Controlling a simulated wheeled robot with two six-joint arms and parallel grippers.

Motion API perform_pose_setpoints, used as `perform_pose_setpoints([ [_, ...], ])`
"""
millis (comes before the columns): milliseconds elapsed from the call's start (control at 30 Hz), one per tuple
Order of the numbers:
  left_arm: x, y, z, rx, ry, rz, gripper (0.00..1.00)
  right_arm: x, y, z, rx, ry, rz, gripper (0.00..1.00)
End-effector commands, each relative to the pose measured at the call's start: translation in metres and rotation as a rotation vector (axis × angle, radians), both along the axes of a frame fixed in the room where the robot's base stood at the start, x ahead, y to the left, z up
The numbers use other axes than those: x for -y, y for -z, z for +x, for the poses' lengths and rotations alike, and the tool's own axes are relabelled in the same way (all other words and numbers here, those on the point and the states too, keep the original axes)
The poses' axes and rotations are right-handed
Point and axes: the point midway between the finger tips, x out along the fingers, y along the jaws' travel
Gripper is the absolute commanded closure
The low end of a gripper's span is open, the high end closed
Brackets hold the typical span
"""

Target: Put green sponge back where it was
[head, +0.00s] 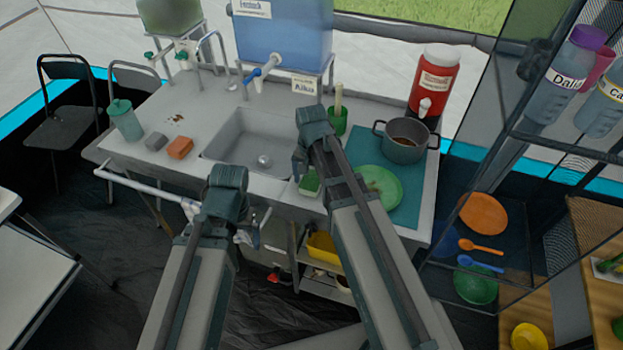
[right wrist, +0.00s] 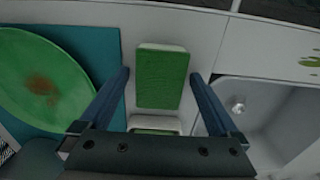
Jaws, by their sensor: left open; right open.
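The green sponge (head: 310,182) lies on the counter between the sink and the teal mat, near the front edge. In the right wrist view the sponge (right wrist: 163,78) lies between the two spread fingers of my right gripper (right wrist: 162,82), with gaps on both sides. In the head view my right gripper (head: 301,165) is open over the counter near it. A second white-and-green piece (right wrist: 156,123) shows below the sponge in the wrist view, partly hidden by the gripper body. My left gripper (head: 222,208) is open and empty in front of the counter's front rail.
The sink (head: 245,140) is left of the sponge. An orange sponge (head: 180,148) and a grey block (head: 156,141) lie farther left. A green plate (head: 382,188) and a pot (head: 405,145) stand on the teal mat (head: 412,205). A green cup (head: 338,122) is behind.

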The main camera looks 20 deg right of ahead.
Motion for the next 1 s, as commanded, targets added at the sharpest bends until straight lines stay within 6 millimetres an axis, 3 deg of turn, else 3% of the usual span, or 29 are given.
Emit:
perform_pose_setpoints([
  [267, 0.000, -0.029, 0.000, 0.000, 0.000, 0.000, 0.03, 0.000, -0.029, 0.000, 0.000, 0.000, 0.000, 0.03],
  [800, 0.000, -0.108, 0.000, 0.000, 0.000, 0.000, 0.03, -0.001, -0.108, -0.001, 0.000, 0.000, 0.000, 0.03],
  [1000, 0.000, -0.121, 0.000, 0.000, 0.001, 0.000, 0.03, -0.001, -0.121, -0.001, 0.000, 0.000, 0.000, 0.03],
])
